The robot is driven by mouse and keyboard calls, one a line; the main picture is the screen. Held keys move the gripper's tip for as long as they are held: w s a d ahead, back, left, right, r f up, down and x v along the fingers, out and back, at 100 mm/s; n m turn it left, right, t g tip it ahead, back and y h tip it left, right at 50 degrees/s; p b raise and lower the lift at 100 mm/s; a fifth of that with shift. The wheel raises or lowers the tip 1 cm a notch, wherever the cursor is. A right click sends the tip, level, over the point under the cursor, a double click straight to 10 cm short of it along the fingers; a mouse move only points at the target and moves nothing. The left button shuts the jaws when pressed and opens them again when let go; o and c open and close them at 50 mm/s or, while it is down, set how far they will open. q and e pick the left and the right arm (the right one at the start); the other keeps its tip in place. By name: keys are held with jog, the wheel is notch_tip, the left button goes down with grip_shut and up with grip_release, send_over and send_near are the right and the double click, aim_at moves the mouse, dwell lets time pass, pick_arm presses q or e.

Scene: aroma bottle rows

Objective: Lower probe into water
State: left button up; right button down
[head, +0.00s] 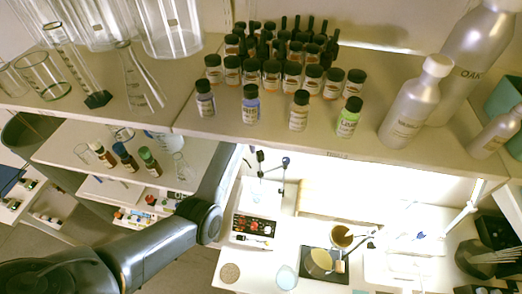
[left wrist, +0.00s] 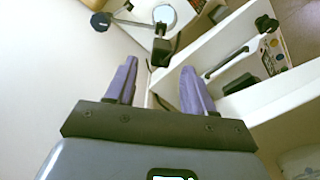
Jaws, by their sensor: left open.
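In the left wrist view my left gripper (left wrist: 158,82) is open, its two purple fingers spread with nothing between them. A dark block-like piece on a thin rod (left wrist: 165,47) stands just beyond the fingertips, apart from them; I cannot tell whether it is the probe. A clamp with a dark blue knob (left wrist: 100,21) is beyond it. A pale round vessel or disc (left wrist: 165,14) is at the top; water cannot be made out. My left gripper is hidden there.
The upper shelf (head: 240,137) overhangs the bench, with several small bottles (head: 299,111) near its edge and a silver bottle (head: 415,105).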

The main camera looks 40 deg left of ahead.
aim_at(260, 152)
pick_arm(q)
jog(key=shift+s+f+p, duration=0.1)
jog(key=shift+f+p, duration=0.45)
jog(key=shift+f, duration=2.3)
jog(key=shift+c, duration=0.4)
grip_shut()
